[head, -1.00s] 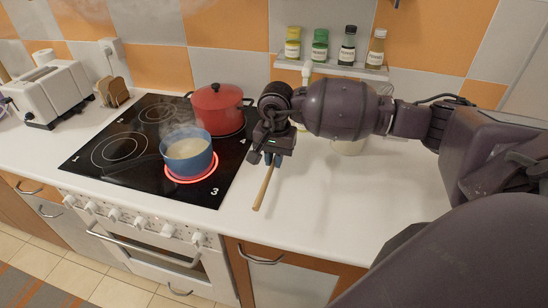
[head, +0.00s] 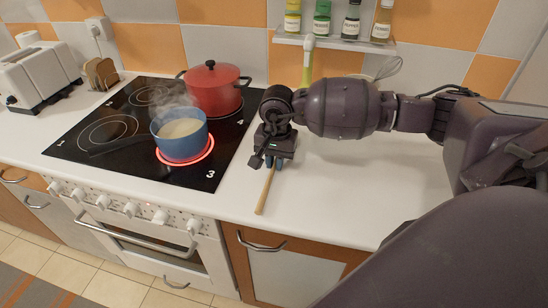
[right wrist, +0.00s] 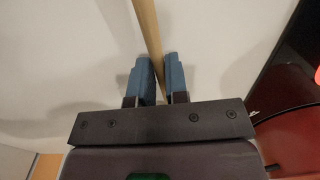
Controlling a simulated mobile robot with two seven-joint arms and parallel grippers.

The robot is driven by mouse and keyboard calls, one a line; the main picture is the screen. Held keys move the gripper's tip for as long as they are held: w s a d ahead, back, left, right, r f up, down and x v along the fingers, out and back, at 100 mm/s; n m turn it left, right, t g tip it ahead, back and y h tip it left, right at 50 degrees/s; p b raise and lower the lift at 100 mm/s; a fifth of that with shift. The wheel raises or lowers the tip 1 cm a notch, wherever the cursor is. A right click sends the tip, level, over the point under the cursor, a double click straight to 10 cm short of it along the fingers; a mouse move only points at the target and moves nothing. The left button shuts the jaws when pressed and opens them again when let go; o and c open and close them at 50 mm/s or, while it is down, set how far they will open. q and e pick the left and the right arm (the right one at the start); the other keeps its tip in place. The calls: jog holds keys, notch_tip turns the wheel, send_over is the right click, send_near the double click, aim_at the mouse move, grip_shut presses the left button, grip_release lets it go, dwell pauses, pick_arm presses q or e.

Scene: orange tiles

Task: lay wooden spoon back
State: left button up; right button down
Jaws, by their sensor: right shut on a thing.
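The wooden spoon (head: 265,192) shows as a thin light-brown stick on or just above the white counter, right of the stove. I cannot tell whether its lower end touches the counter. My right gripper (head: 272,163) is shut on it, fingers pointing down. In the right wrist view the stick (right wrist: 148,32) runs between the two blue fingers (right wrist: 157,78). The spoon's other end is hidden by the gripper. My left gripper is not in view.
A steaming blue pot (head: 182,142) stands on a glowing burner left of the gripper. A red lidded pot (head: 213,92) is behind it. A spice shelf (head: 340,43) is on the wall. The counter (head: 340,205) to the right is clear.

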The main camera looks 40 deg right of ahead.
jog(key=shift+r, duration=0.1)
jog(key=c, duration=1.1)
grip_release()
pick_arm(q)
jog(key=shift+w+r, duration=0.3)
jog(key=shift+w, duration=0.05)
pick_arm(e)
jog(key=shift+o, duration=0.2)
jog(key=shift+r, duration=0.55)
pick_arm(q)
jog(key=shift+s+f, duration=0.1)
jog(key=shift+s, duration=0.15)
pick_arm(e)
notch_tip(320, 180, up, 10)
jog(key=shift+d+f, duration=0.15)
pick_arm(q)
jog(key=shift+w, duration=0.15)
pick_arm(e)
jog(key=shift+s, duration=0.15)
